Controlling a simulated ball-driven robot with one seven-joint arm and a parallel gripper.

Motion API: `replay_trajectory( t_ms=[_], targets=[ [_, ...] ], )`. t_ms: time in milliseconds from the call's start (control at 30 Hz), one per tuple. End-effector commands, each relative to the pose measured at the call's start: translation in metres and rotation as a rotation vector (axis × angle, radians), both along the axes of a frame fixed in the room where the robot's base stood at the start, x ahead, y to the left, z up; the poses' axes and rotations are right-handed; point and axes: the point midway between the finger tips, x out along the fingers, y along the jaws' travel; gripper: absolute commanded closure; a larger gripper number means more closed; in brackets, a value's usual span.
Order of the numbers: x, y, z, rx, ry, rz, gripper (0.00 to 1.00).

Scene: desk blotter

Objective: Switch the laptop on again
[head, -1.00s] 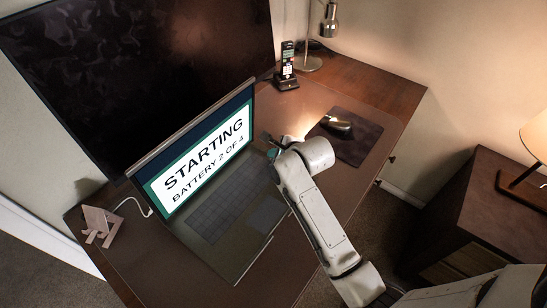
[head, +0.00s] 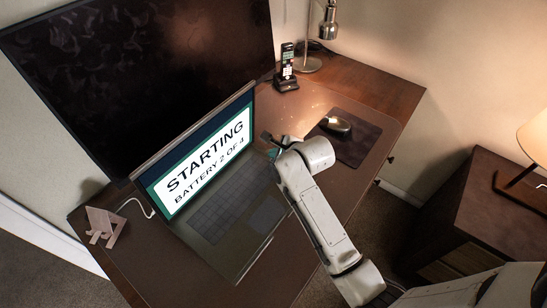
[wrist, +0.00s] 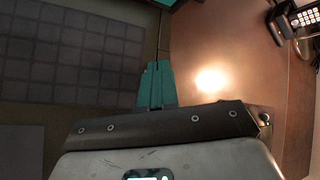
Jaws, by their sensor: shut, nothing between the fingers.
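The laptop (head: 213,228) stands open on the desk blotter. Its screen (head: 205,163) is lit and reads "STARTING" and "BATTERY 2 OF 4". The keyboard also shows in the wrist view (wrist: 70,55), at the left. My gripper (wrist: 156,68) has teal fingers, shut together with nothing between them. In the wrist view the fingertips are near the right edge of the laptop's keyboard deck. In the head view my gripper is mostly hidden behind my wrist, by the laptop's back right corner. I cannot tell whether the fingertips touch the laptop. The power button is not clearly seen.
A large dark monitor (head: 150,70) stands behind the laptop. A cordless phone (head: 287,70) and a metal lamp (head: 327,25) are at the back right. A mouse (head: 338,125) rests on a dark pad (head: 357,147). A wooden stand (head: 103,225) and white cable are at left.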

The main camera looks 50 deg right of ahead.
Motion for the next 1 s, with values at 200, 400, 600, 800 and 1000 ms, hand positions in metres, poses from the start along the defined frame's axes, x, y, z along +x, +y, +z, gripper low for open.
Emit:
replay_trajectory(
  t_ms=[200,400,600,800,1000],
  targets=[
    [0.001,0.0,0.004,-0.002,-0.004,0.001,1.0],
    [0.001,0.0,0.022,-0.002,-0.005,0.001,1.0],
    [0.001,0.0,0.039,-0.002,-0.005,0.001,1.0],
    [0.001,0.0,0.053,-0.002,-0.005,0.001,1.0],
    [0.001,0.0,0.052,-0.002,-0.005,0.001,1.0]
  ],
)
